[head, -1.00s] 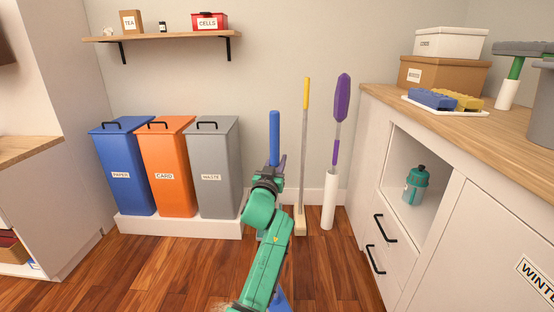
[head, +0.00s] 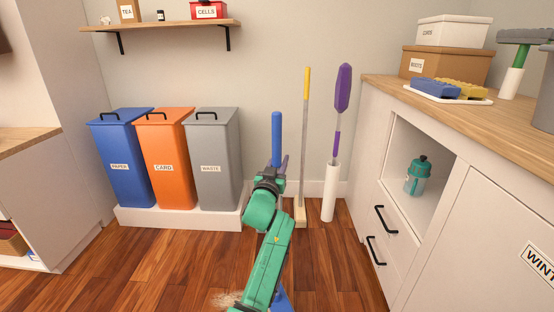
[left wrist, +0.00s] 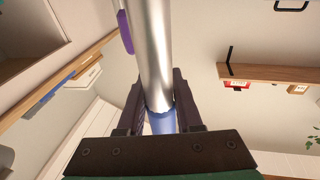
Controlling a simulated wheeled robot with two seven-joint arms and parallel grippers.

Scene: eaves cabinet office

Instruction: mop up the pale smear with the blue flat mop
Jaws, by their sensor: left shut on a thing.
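The blue flat mop stands upright in front of me. Its blue grip (head: 276,138) rises above my left gripper (head: 273,173), and a bit of blue shows low beside my arm (head: 282,300). My left gripper is shut on the mop's handle. In the left wrist view the silver pole (left wrist: 151,50) and a blue section (left wrist: 162,123) run between the fingers (left wrist: 160,105). The pale smear (head: 226,299) lies on the wooden floor at the bottom of the head view, left of my forearm and partly hidden by it. My right gripper is out of view.
A paper bin (head: 124,160), a card bin (head: 166,160) and a waste bin (head: 213,160) stand on a white plinth at the wall. A yellow-handled broom (head: 305,120) and a purple duster (head: 341,90) stand right of them. White cabinets (head: 410,230) bound the right side.

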